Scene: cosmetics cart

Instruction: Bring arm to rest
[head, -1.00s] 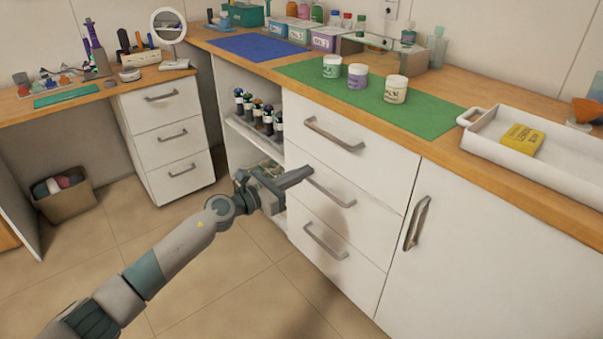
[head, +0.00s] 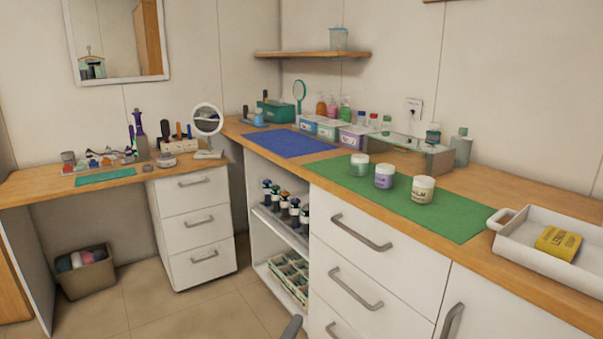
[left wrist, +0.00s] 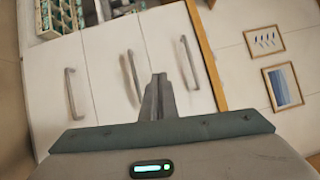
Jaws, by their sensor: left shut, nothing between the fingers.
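My left gripper (left wrist: 158,80) is shut and empty in the left wrist view, its fingers together in front of the white drawer fronts. In the head view only a small grey tip of it (head: 292,327) shows at the bottom edge, in front of the cabinet. The rest of my left arm is out of the head view. My right gripper is in neither view.
The white drawers (head: 345,260) stand close beside the left gripper. The wooden counter above holds a green mat (head: 440,218) with three jars, a blue mat (head: 285,143) and a white tray (head: 510,250). Tiled floor (head: 190,310) is clear at left.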

